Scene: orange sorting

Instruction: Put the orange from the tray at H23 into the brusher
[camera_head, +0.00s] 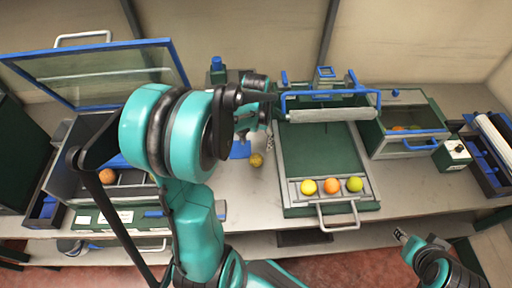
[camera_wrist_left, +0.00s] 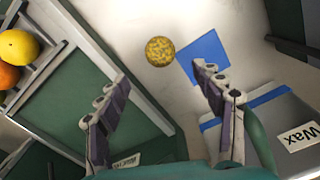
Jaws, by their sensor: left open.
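A spotted yellow-brown fruit (camera_head: 256,160) lies on the table, left of the green tray (camera_head: 293,157). It also shows in the left wrist view (camera_wrist_left: 160,51), beside a blue square. The tray's front slots hold a yellow fruit (camera_head: 308,187), an orange (camera_head: 331,186) and a lime-green fruit (camera_head: 354,184). My left gripper (camera_head: 268,132) is above the table near the spotted fruit; in its wrist view (camera_wrist_left: 160,78) the fingers are apart with nothing between them. My right gripper (camera_head: 400,236) is at the lower right, its fingers too small to read. I cannot tell which device is the brusher.
A station with a raised clear lid (camera_head: 90,75) stands at left, with an orange fruit (camera_head: 107,176) inside. A green bin (camera_head: 400,125) with fruit stands right of the tray. Rollers (camera_head: 492,135) sit at far right. A box labelled Wax (camera_wrist_left: 285,120) is close to my left gripper.

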